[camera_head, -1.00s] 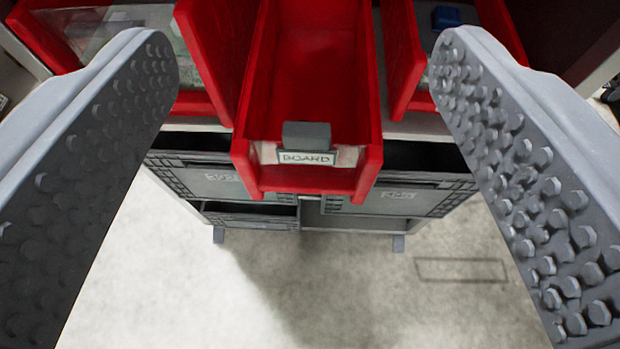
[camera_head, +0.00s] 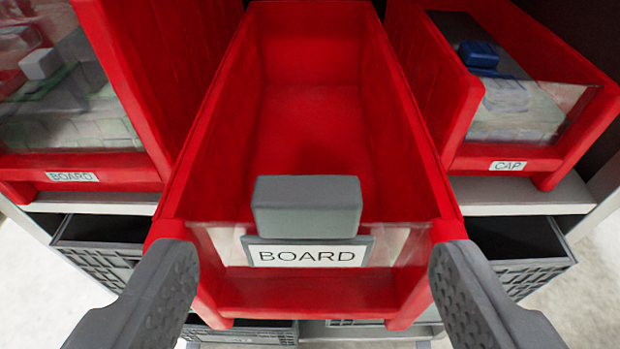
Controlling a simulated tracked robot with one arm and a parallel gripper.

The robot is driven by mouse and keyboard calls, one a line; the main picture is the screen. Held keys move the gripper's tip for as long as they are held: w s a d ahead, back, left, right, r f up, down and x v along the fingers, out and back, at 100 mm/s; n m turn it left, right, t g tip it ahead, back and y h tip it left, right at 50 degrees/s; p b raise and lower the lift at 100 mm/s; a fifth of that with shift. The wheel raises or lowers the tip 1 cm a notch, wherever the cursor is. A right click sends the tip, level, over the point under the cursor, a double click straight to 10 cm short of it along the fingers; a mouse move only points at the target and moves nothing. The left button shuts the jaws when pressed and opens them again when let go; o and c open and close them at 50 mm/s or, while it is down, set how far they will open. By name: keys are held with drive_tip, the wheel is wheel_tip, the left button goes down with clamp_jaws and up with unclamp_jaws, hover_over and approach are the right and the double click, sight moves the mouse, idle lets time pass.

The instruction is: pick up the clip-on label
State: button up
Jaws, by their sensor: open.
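The clip-on label (camera_head: 307,207) has a grey block on top and a white plate below reading "BOARD". It sits on the clear front panel of the middle red bin (camera_head: 330,292). The bin looks empty inside. My gripper (camera_head: 312,262) is open, with one grey finger on each side of the label. The fingertips reach the bin's front corners in the picture and are apart from the label. I cannot tell whether they touch the bin.
A red bin (camera_head: 110,165) on the left is marked "BOARD" and holds green and grey items. A red bin (camera_head: 590,125) on the right is marked "CAP" and holds a blue item (camera_head: 478,54). Grey crates (camera_head: 520,255) stand below the shelf.

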sight(306, 214)
drive_tip(key=shift+x, duration=0.9)
drive_tip(key=x, duration=0.3)
drive_tip(key=shift+s+a+f+b, duration=0.1)
drive_tip(key=shift+a+f+b, duration=0.1)
drive_tip(key=shift+b, duration=0.15)
drive_tip(key=shift+x, duration=0.85)
drive_tip(key=shift+r, duration=0.1)
drive_tip(key=c, duration=1)
